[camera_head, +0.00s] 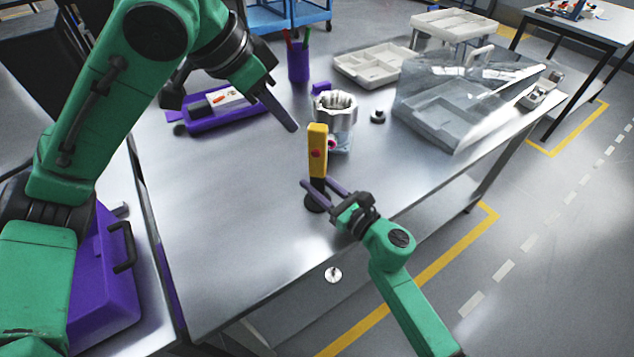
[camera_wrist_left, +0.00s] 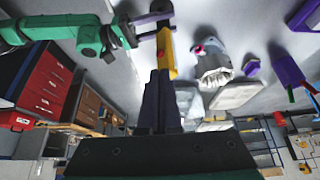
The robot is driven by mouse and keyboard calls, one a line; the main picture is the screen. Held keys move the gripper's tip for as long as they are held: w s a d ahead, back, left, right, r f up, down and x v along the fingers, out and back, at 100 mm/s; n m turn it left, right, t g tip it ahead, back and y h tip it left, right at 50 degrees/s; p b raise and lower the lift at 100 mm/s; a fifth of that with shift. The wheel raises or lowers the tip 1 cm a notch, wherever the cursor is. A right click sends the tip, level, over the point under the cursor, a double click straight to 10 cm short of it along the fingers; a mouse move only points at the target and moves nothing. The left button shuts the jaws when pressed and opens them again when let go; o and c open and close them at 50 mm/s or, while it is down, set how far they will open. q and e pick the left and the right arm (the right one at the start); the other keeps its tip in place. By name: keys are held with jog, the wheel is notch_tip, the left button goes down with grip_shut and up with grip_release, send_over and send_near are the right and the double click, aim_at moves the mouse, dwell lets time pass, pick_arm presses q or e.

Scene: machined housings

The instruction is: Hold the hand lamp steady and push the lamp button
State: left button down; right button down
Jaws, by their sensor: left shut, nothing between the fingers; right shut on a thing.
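The hand lamp (camera_head: 318,150) is a yellow upright bar with a black lower part and a round dark foot, standing on the metal table. Its red button (camera_head: 316,154) faces the head camera. My right gripper (camera_head: 324,186) is shut on the lamp's dark lower part, below the yellow body. My left gripper (camera_head: 292,127) is shut and empty, its fingertips a little up and left of the lamp and apart from it. The lamp also shows in the left wrist view (camera_wrist_left: 165,50), just beyond the shut left fingers (camera_wrist_left: 160,78).
A machined metal housing (camera_head: 336,111) stands just behind the lamp. A purple tray (camera_head: 235,112), a purple pen cup (camera_head: 298,64), a grey divided tray (camera_head: 372,66) and a clear-covered case (camera_head: 445,100) lie around it. The table's front left (camera_head: 220,240) is clear.

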dwell(0.4)
pick_arm(q)
jog(key=w+a+f+n+t+h, duration=0.1)
jog(key=w+f+n+t+h, duration=0.3)
jog(key=w, duration=0.5)
jog(key=w+a+f+t, duration=0.3)
jog(key=w+a+f, duration=0.1)
jog(key=a, duration=0.1)
pick_arm(e)
jog(key=shift+a, duration=0.1)
pick_arm(q)
jog(key=m+h, duration=0.8)
jog(key=m, duration=0.4)
send_near(316, 153)
jog(key=s+d, duration=0.5)
jog(key=s, duration=0.2)
jog(key=w+d, duration=0.1)
jog(key=w, duration=0.7)
jog(key=shift+w+d+r, duration=0.25)
jog(key=shift+w, duration=0.05)
jog(key=shift+w, duration=0.1)
